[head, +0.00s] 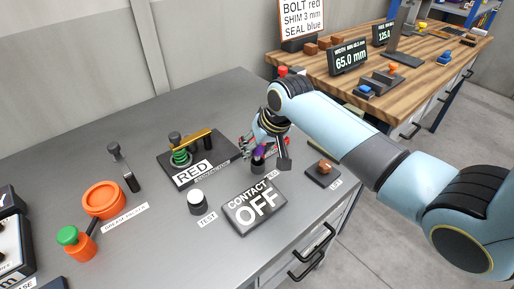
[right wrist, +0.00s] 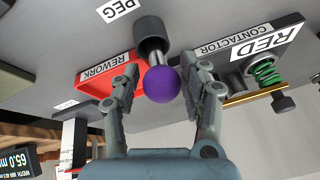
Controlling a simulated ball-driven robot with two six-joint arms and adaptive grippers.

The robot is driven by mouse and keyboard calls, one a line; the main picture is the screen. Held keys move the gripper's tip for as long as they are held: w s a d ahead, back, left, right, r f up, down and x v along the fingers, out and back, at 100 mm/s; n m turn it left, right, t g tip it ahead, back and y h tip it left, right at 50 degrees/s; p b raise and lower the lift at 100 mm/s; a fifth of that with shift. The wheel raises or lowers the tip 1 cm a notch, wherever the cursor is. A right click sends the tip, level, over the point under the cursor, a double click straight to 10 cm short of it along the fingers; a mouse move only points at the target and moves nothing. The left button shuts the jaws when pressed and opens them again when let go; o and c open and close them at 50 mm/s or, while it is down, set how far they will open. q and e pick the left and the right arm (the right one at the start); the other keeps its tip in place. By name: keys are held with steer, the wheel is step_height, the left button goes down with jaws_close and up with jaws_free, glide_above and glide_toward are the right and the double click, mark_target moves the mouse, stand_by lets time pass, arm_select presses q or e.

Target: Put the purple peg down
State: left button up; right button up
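The purple peg (right wrist: 162,85) has a round purple knob on a short metal shaft. In the right wrist view its shaft meets a dark round socket (right wrist: 150,32) beside the PEG label. My right gripper (right wrist: 160,75) has one finger on each side of the knob. A small gap shows on the left of the knob, and the right finger is very close to it. In the head view my right gripper (head: 264,150) is low over the bench and largely hides the peg. My left gripper is in neither view.
A red REWORK tray (right wrist: 108,76) lies beside the socket. The RED contactor plate (head: 222,171) with a green spring is left of the gripper. A wooden bench (head: 400,85) stands behind.

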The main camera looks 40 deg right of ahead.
steer(key=v, duration=1.2)
steer(key=shift+r, duration=0.2)
